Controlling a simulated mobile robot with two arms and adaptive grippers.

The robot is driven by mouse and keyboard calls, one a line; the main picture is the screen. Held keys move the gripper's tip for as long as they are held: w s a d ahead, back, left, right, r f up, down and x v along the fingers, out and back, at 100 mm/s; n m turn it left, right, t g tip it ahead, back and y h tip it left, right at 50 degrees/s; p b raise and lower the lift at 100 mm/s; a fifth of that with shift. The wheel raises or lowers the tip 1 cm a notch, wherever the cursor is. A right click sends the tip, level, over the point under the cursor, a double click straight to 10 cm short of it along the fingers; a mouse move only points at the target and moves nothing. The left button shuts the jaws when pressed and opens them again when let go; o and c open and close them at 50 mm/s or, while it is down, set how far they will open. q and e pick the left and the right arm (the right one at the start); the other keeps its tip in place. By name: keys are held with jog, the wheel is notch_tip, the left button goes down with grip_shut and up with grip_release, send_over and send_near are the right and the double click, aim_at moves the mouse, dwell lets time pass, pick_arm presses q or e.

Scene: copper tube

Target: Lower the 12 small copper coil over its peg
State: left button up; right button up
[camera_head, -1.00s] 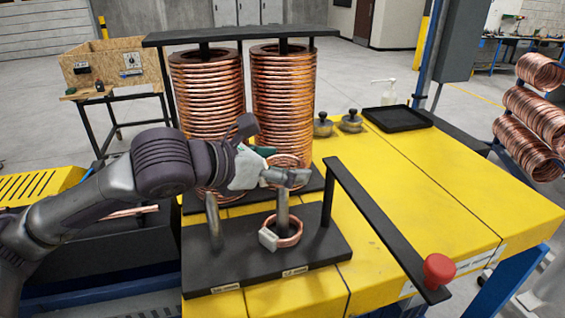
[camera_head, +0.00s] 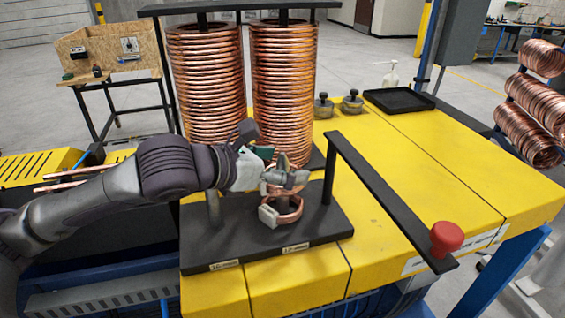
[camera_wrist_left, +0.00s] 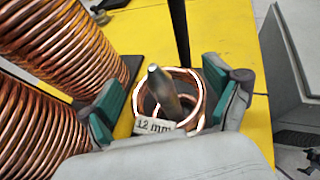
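My left gripper (camera_head: 285,181) is low over the front peg on the black base. The peg (camera_wrist_left: 163,88) stands up inside a ring of copper in the left wrist view. The small copper coil (camera_wrist_left: 197,100) lies around the peg, between the green finger pads. It looks held, touching the right pad; contact at the left pad is unclear. A copper coil (camera_head: 289,216) also sits low around the peg in the head view, beside a pale tag (camera_head: 268,216). The tag reads 12 mm in the left wrist view (camera_wrist_left: 155,126). My right gripper is not in view.
Two tall copper coil stacks (camera_head: 283,90) stand close behind the gripper. A second, shorter peg (camera_head: 213,211) is on the base's left. A black bar frame (camera_head: 385,200) and a red button (camera_head: 446,238) are to the right. The yellow tabletop (camera_head: 430,170) has free room.

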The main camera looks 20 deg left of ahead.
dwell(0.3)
pick_arm(q)
jog(key=shift+s+a, duration=0.1)
jog(key=v, duration=0.7)
jog(key=shift+s, duration=0.15)
dwell(0.7)
